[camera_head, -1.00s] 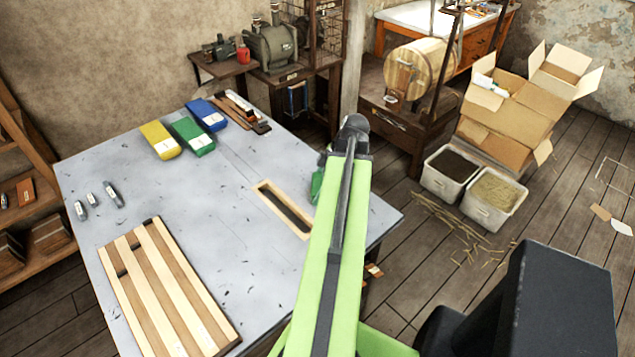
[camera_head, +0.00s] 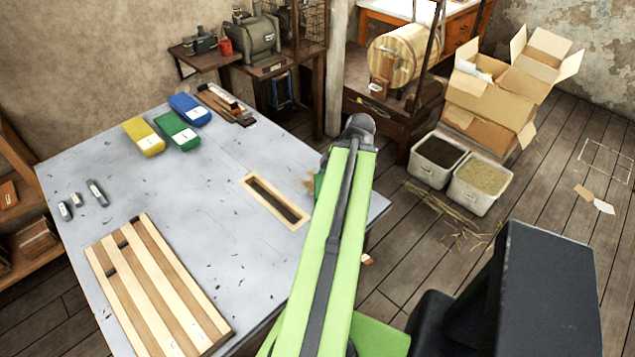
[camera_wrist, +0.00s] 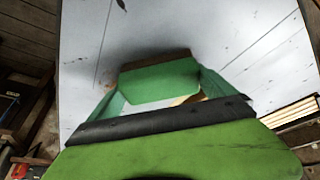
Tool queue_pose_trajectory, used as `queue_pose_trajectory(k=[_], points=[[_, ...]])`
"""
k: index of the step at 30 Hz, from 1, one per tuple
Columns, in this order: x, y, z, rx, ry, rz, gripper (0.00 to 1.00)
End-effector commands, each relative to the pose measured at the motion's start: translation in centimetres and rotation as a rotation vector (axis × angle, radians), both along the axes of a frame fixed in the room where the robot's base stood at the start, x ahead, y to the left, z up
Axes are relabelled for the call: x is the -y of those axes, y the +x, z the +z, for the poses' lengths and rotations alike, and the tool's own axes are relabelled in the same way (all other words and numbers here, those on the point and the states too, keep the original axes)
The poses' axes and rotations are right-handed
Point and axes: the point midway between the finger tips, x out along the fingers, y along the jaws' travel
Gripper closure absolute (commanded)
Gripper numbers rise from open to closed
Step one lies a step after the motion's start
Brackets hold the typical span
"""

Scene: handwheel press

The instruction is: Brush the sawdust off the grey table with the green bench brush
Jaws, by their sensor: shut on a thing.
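The grey table (camera_head: 215,175) fills the left half of the head view, with small dark specks and flecks scattered over it. I cannot tell which are sawdust and which are marks. My gripper (camera_wrist: 160,84) is shut on the green bench brush (camera_wrist: 158,80), seen in the wrist view with a brown edge at its far side. A green bit of the brush (camera_head: 319,186) shows beside my arm in the head view, near the table's right edge. My arm hides the rest. I cannot tell whether the bristles touch the table.
A wood-framed slot (camera_head: 275,201) lies left of the brush. A slatted wooden board (camera_head: 160,290) lies at the front. Yellow (camera_head: 144,137), green (camera_head: 177,132) and blue (camera_head: 190,110) packs lie at the back. Two bins (camera_head: 480,184) stand on the floor at right.

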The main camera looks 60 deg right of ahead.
Motion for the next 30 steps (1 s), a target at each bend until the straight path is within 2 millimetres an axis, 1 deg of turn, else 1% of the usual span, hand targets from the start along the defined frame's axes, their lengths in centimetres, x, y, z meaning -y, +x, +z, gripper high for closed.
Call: queue_pose_trajectory(k=[8, 13, 18, 22, 30], points=[[0.5, -0.3, -0.1, 0.001, 0.000, 0.001, 0.38], [1.7, -0.8, -0.3, 0.001, -0.001, 0.001, 0.38], [1.8, -0.8, -0.3, 0.001, -0.001, 0.001, 0.38], [2.1, -0.1, -0.2, 0.000, -0.003, 0.001, 0.38], [2.9, 2.4, -0.1, 0.002, -0.002, 0.001, 0.38]])
